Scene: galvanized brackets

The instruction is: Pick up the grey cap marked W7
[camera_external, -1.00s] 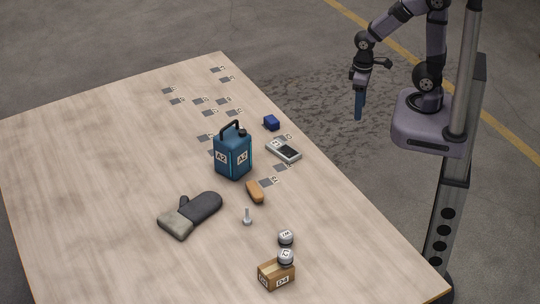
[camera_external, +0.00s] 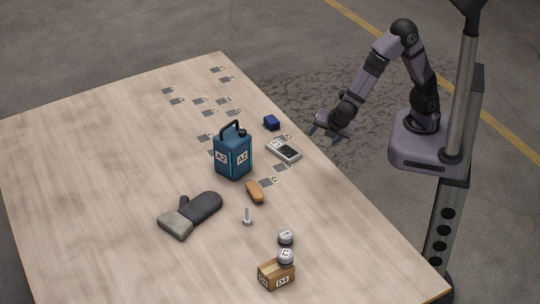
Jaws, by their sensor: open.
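A small grey cap (camera_external: 286,238) sits on the table near the front right; its white label is upside down and seems to read W7. A second grey cap (camera_external: 286,257) with a white label, hard to read, is just in front of it, at the back of a small open cardboard box (camera_external: 276,275); I cannot tell whether it rests in or on the box. My gripper (camera_external: 322,136) is open and empty by the table's right edge, well behind both caps in the picture.
A blue canister (camera_external: 233,153) marked A2 stands mid-table. Around it lie a blue block (camera_external: 271,123), a grey meter (camera_external: 284,150), a brown object (camera_external: 255,191), a bolt-like piece (camera_external: 247,217), a dark glove (camera_external: 190,215) and several flat labelled plates (camera_external: 203,101). The left side is clear.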

